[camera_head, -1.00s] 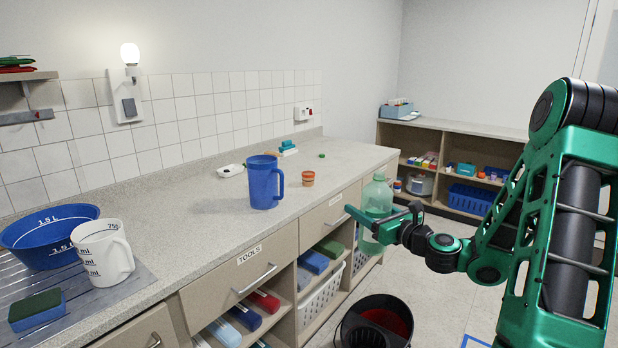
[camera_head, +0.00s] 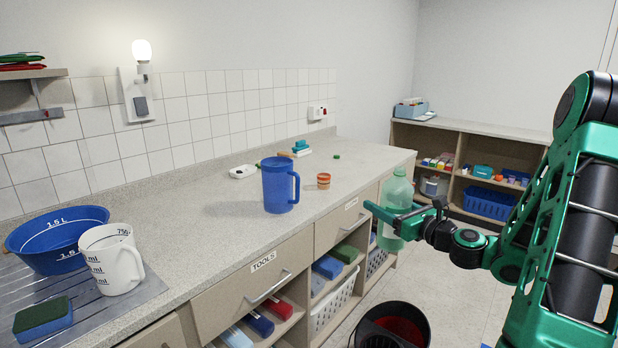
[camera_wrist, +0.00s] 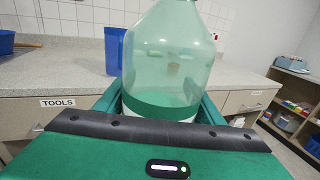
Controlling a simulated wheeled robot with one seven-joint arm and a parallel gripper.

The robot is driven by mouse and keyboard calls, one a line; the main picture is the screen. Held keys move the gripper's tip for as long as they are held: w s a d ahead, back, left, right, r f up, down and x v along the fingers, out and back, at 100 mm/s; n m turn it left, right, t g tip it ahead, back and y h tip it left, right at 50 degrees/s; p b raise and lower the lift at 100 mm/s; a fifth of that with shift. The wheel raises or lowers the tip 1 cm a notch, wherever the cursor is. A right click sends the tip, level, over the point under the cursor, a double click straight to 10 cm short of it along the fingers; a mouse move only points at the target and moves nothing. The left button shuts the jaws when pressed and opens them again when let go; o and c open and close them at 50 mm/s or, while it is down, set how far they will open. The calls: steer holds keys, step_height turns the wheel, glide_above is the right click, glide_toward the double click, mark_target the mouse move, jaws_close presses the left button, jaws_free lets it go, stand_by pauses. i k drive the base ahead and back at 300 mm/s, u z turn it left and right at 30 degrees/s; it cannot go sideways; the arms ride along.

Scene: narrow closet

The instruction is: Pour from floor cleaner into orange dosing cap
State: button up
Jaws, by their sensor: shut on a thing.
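The floor cleaner is a clear green bottle (camera_head: 396,200) with a darker green band, and it stands upright in my gripper (camera_head: 395,216). My gripper is shut on it and holds it in front of the counter's right part, over the aisle. The bottle (camera_wrist: 172,60) fills the middle of the wrist view; its top is cut off there. The orange dosing cap (camera_head: 323,181), a small orange cup with pale bands, stands on the counter to the left of the bottle, apart from it. In the wrist view a small brownish shape shows through the bottle, too unclear to name.
A blue jug (camera_head: 279,184) stands just left of the dosing cap. A white measuring jug (camera_head: 112,262) and blue basin (camera_head: 55,240) are at the left. A dark bucket (camera_head: 392,326) stands on the floor below. The counter's front right (camera_head: 365,172) is clear.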

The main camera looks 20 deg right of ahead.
mark_target(323, 179)
steer(key=z, duration=0.05)
steer(key=i, duration=1.25)
steer(key=z, duration=0.05)
